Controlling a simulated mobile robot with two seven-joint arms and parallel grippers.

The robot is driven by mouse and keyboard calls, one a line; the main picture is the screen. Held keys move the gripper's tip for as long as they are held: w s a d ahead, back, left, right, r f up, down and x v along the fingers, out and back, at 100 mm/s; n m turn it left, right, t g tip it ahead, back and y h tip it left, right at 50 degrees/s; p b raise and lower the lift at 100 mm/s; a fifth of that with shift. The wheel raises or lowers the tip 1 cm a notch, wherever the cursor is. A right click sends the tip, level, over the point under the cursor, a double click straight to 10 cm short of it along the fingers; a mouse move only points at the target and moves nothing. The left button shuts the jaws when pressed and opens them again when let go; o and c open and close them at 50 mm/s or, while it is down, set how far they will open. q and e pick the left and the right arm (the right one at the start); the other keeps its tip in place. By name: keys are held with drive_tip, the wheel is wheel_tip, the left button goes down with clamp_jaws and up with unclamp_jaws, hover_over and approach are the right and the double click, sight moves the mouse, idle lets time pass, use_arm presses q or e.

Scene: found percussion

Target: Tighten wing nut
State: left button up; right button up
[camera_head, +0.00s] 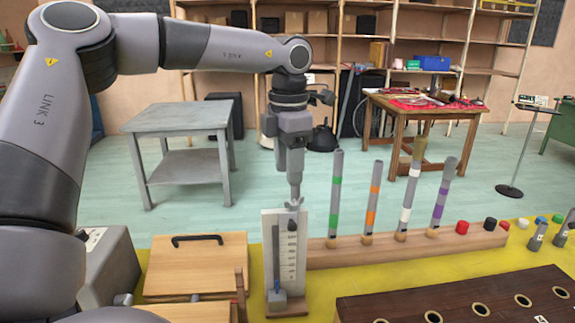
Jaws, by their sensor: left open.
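A small metal wing nut (294,204) appears at the top of an upright white gauge board (270,247) with a printed scale. My left gripper (295,192) points straight down right above the wing nut. Its fingers are open, seen nearly edge-on, and I cannot tell whether they touch the nut. A dark pointer (292,225) sits just below on the board. My right gripper does not show clearly anywhere.
A wooden rail (340,257) with several upright banded tubes stands right of the gauge. A dark wooden block with holes (400,309) lies front right. A wooden box with a black handle (195,268) is at left. Small coloured caps (462,227) lie at right.

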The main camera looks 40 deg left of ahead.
use_arm(q)
drive_tip(key=shift+a+n, duration=0.1)
drive_tip(key=shift+n, duration=0.5)
drive_tip(key=shift+f, duration=0.3)
wheel_tip(320, 180, down, 6)
drive_tip(key=shift+f+p, duration=0.25)
drive_tip(key=shift+p, duration=0.15)
drive_tip(key=shift+c, duration=0.3)
clamp_jaws()
drive_tip(key=shift+m, duration=0.3)
drive_tip(key=shift+o, duration=0.2)
unclamp_jaws()
drive_tip(key=shift+a, duration=0.1)
